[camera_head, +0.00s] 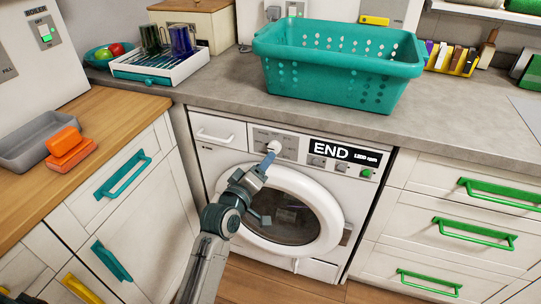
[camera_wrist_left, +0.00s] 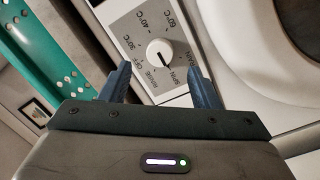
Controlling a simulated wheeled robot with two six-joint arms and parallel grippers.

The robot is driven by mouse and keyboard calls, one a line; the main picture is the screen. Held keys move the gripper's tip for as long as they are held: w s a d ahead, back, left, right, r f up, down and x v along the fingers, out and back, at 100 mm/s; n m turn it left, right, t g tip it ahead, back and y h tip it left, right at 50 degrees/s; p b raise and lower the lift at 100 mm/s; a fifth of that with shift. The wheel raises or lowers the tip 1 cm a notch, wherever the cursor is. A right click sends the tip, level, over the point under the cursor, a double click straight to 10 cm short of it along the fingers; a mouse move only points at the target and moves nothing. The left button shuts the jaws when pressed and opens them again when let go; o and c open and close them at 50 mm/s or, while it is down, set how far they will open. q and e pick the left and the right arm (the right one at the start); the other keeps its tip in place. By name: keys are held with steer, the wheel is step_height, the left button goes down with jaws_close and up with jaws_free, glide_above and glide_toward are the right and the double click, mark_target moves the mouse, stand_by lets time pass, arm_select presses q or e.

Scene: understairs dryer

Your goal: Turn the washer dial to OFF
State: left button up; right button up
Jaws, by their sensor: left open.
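The white washer dial (camera_head: 274,147) is on the control panel of the white washer (camera_head: 212,160), left of the END display. In the left wrist view the round dial (camera_wrist_left: 160,52) has a dark pointer mark, which seems to point to the SPIN side. Around it are 60°C, 40°C, 30°C, OFF, RINSE, SPIN and DRAIN. My left gripper (camera_head: 267,162) is at the panel in front of the dial. In the left wrist view its open blue fingers (camera_wrist_left: 158,73) stand on either side of the dial, with gaps. My right gripper is out of view.
The round washer door (camera_head: 325,190) is just below my left gripper. A teal basket (camera_head: 340,60) stands on the grey counter (camera_head: 455,125) above. Drawers with green handles (camera_head: 475,234) are at the right.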

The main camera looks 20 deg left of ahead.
mark_target(274, 150)
arm_select(q)
steer(key=w, duration=0.5)
steer(key=shift+w+d, duration=0.2)
steer(key=shift+d, duration=0.2)
steer(key=c, duration=1)
